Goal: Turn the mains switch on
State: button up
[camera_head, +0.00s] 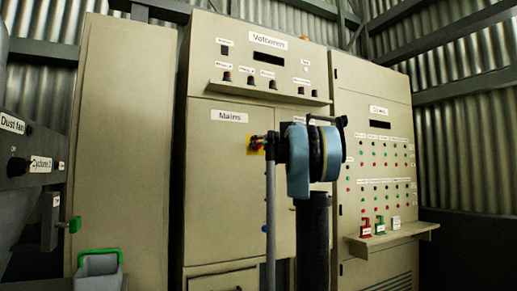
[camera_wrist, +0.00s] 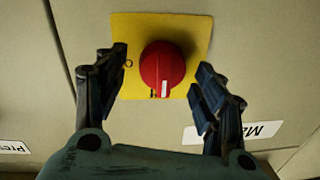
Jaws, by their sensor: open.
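The mains switch is a red rotary knob (camera_wrist: 163,68) on a yellow plate (camera_wrist: 200,32), seen in the wrist view. Its white mark sits at the lower edge of the knob in that picture. My gripper (camera_wrist: 160,72) is open, with one dark finger on each side of the knob and visible gaps between. In the head view the yellow plate (camera_head: 257,150) shows on the tall beige cabinet (camera_head: 222,170), below and right of the "Mains" label (camera_head: 229,116). My gripper (camera_head: 265,141) is in front of it and hides most of the switch.
To the right, another cabinet (camera_head: 355,110) has rows of small lights and a ledge (camera_head: 400,233) with coloured items. A grey box with a green handle (camera_head: 98,262) is at lower left.

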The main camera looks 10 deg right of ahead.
jog(key=shift+w+a, duration=0.25)
jog(key=shift+w, duration=0.3)
grip_shut()
